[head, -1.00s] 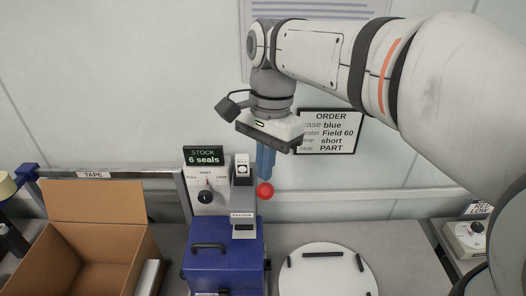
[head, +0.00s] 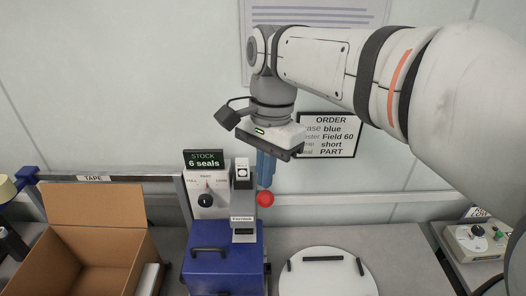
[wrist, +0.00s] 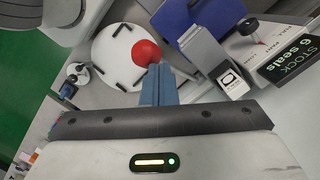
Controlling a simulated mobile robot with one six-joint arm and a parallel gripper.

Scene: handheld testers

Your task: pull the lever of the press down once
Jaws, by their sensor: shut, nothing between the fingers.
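The press (head: 243,208) is a grey column standing at the back of a blue box in the head view. Its lever ends in a red ball knob (head: 265,198) on the press's right side. My gripper (head: 265,186) points down with its blue fingers shut and empty, the tips right at the top of the knob. In the wrist view the knob (wrist: 146,52) shows just beyond the fingertips, seemingly touching them. The lever's arm is mostly hidden in both views.
A round white plate (head: 325,275) with black strips is to the right. An open cardboard box (head: 85,260) is at left. A selector panel (head: 205,200) stands behind the press.

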